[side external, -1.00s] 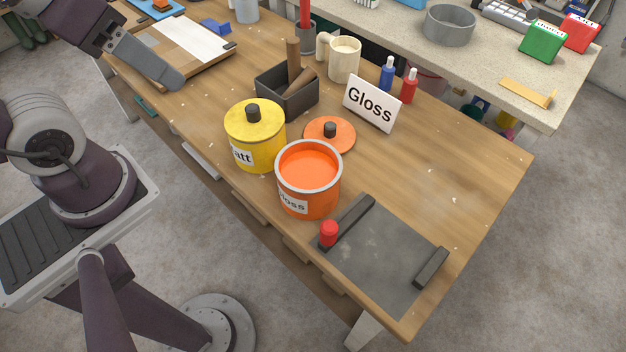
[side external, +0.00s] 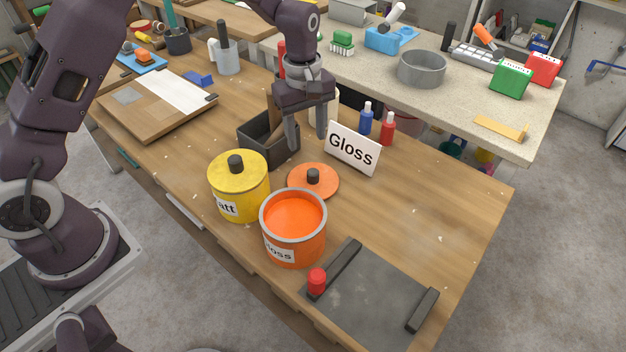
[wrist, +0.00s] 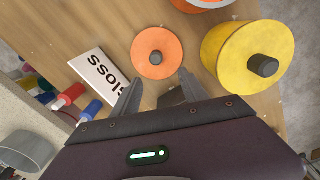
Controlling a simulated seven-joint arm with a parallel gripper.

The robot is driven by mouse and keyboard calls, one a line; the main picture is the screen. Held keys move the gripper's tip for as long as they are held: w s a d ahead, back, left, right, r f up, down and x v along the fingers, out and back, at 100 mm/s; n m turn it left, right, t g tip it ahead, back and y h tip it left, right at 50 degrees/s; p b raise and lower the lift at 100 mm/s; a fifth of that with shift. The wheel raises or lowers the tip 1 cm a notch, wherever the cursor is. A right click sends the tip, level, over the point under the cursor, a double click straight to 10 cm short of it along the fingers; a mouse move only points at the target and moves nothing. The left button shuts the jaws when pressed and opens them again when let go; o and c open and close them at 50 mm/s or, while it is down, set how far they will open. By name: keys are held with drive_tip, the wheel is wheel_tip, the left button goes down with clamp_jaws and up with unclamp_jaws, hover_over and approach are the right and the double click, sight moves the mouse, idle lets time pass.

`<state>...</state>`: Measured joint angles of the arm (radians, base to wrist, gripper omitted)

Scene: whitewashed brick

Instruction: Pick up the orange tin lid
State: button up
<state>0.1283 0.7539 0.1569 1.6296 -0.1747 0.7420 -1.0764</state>
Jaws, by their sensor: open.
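The orange tin lid (side external: 326,187) is a flat disc with a dark knob. It lies on the wooden bench behind the open orange tin (side external: 292,236), which is full of orange paint. My gripper (side external: 306,142) points down above the bench, behind the lid and apart from it, with its fingers open and empty. In the wrist view the lid (wrist: 157,54) lies just beyond my two fingertips (wrist: 157,88), with its knob in clear sight.
The yellow tin (side external: 239,190) with its lid on stands left of the orange lid. A "Gloss" sign (side external: 352,148) stands close to its right. A dark box (side external: 262,150) with wooden tools is behind. Blue (side external: 366,120) and red bottles (side external: 387,131) stand behind the sign.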

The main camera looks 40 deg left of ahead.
sight(312, 170)
drive_tip(key=shift+n, duration=0.4)
drive_tip(key=f, duration=0.7)
drive_tip(key=d+f, duration=0.1)
drive_tip(key=f, duration=0.2)
drive_tip(key=shift+w+f, duration=0.15)
drive_tip(key=shift+w, duration=0.2)
clamp_jaws()
